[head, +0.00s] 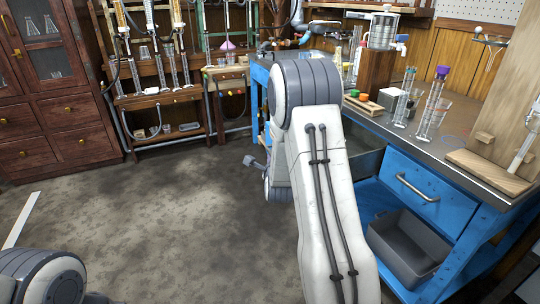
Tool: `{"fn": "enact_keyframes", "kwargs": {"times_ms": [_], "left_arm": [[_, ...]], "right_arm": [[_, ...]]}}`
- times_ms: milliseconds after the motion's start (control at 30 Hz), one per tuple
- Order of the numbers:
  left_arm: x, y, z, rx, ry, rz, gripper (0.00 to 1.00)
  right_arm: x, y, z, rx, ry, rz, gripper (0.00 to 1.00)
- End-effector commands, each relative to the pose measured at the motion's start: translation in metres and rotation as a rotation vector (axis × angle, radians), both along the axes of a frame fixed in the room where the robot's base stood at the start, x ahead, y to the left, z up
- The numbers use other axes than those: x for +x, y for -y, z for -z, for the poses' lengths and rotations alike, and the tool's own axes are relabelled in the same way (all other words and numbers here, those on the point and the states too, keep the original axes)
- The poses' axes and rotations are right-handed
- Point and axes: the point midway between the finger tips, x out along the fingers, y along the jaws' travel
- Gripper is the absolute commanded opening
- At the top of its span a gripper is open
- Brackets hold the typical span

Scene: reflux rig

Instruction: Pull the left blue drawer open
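A blue drawer front (400,176) with a metal bar handle (418,188) shows on the blue workbench in the head view, right of my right arm. It looks shut. Left of it, the bench front is mostly hidden behind my arm. Only a dark grey area (366,158) shows there, and I cannot tell whether it is an open drawer or a gap. My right arm covers the middle of the view. A small grey part at its far end (255,162) may be the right gripper; its fingers are not clear. My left gripper is out of view.
A grey bin (406,248) stands on the blue lower shelf under the drawer. The bench top (462,134) holds glass cylinders, a wooden rack (364,104) and a wooden stand. Open floor (160,215) lies left of my arm. Wooden cabinets (60,130) stand behind.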

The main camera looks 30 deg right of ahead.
Motion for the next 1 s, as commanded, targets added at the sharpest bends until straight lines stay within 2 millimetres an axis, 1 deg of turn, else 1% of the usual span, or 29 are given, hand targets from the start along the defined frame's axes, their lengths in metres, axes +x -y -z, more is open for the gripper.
{"fn": "enact_keyframes", "kwargs": {"times_ms": [233, 267, 300, 667, 767, 867, 1000], "left_arm": [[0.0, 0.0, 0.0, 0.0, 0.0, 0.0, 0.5], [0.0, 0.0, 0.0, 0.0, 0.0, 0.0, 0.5], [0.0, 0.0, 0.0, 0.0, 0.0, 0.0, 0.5], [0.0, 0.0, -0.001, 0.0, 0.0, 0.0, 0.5], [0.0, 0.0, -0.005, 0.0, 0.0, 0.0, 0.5], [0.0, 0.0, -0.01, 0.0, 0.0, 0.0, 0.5], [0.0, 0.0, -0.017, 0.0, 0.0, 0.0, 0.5]], "right_arm": [[0.002, -0.001, 0.0, -0.001, 0.002, -0.007, 0.0], [0.002, -0.001, 0.0, -0.001, 0.002, -0.007, 0.22], [0.002, -0.001, 0.0, -0.001, 0.001, -0.006, 0.27], [-0.002, -0.002, -0.002, -0.001, 0.002, -0.004, 0.27], [-0.012, -0.008, -0.005, 0.0, -0.001, -0.004, 0.27], [-0.028, -0.018, -0.01, 0.0, -0.001, -0.007, 0.27], [-0.057, -0.035, -0.017, 0.001, -0.002, -0.006, 0.27]]}}
